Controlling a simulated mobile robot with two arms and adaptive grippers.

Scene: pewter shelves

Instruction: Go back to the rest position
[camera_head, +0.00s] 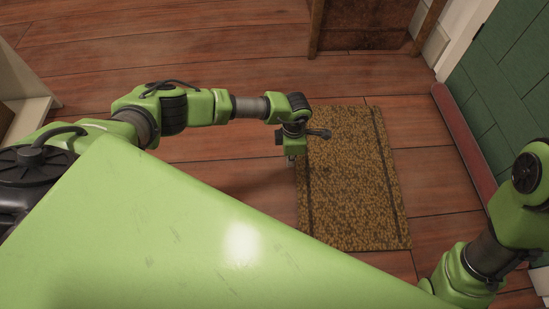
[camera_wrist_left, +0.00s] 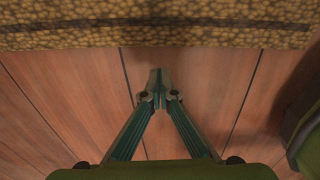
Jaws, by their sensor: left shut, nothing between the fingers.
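My left arm reaches across from the left in the head view, and its wrist hangs over the left edge of the brown mat. My left gripper (camera_head: 291,158) points down there, its fingers mostly hidden under the wrist. In the left wrist view my left gripper (camera_wrist_left: 160,76) is shut, with its fingertips together and nothing between them. It is above the wooden floor, beside the mat's edge. My right arm shows at the right edge of the head view, and its gripper is not in view.
The brown mat (camera_head: 350,185) lies on the wooden floor (camera_head: 225,65); its edge also shows in the wrist view (camera_wrist_left: 160,38). A wooden piece of furniture (camera_head: 365,38) stands at the back. A pale shelf (camera_head: 22,95) is at left.

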